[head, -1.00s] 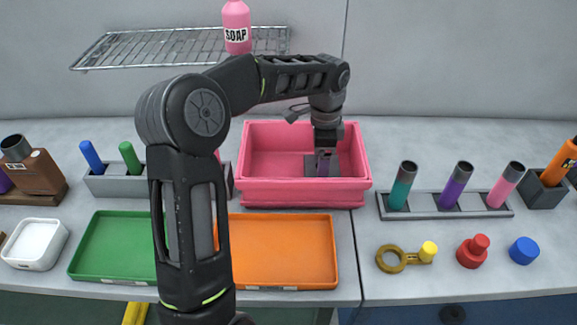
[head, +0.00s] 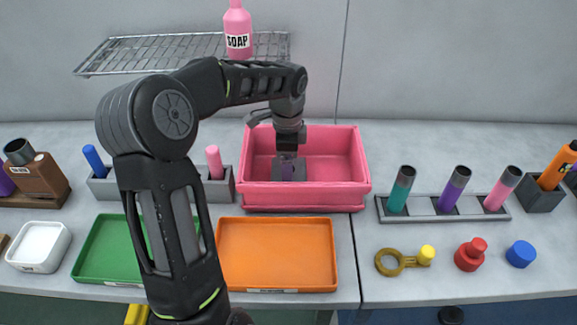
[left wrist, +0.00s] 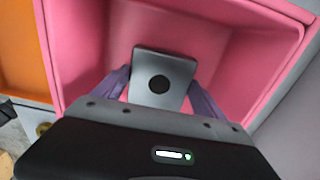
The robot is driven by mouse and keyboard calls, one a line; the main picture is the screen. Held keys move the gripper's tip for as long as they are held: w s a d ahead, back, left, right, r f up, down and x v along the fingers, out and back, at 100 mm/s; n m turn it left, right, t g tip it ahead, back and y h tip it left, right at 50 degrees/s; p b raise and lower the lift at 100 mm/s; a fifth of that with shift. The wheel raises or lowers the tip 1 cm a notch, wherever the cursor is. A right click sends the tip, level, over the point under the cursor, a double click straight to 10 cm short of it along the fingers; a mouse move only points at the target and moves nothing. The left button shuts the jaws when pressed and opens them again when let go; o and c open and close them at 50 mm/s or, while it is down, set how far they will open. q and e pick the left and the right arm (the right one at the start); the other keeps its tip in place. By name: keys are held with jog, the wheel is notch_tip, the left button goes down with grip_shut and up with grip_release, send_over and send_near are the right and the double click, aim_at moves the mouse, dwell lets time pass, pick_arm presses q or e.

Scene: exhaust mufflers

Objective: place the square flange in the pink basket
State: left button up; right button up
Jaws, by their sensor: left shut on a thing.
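The pink basket (head: 335,197) stands at the middle of the counter, and its pink walls also fill much of the left wrist view (left wrist: 255,60). The square flange is a grey plate with a dark round hole; it shows in the left wrist view (left wrist: 150,62) and inside the basket outline in the head view (head: 281,174). My left gripper (head: 288,168) reaches down into the basket. Its purple fingers (left wrist: 160,90) are shut on the flange. I cannot tell whether the flange touches the basket floor. My right gripper is not in view.
An orange tray (head: 277,288) and a green tray (head: 100,281) lie in front. A grey rack (head: 432,215) with several coloured tubes stands right of the basket. A wire rack (head: 180,34) and a pink soap bottle (head: 238,20) are behind.

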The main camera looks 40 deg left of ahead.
pick_arm(q)
jog(key=shift+w+d+f, duration=0.15)
jog(key=shift+d+f, duration=0.05)
jog(key=shift+f, duration=0.25)
jog(key=shift+f, duration=0.1)
jog(key=o, duration=2)
jog(key=shift+r, duration=3.85)
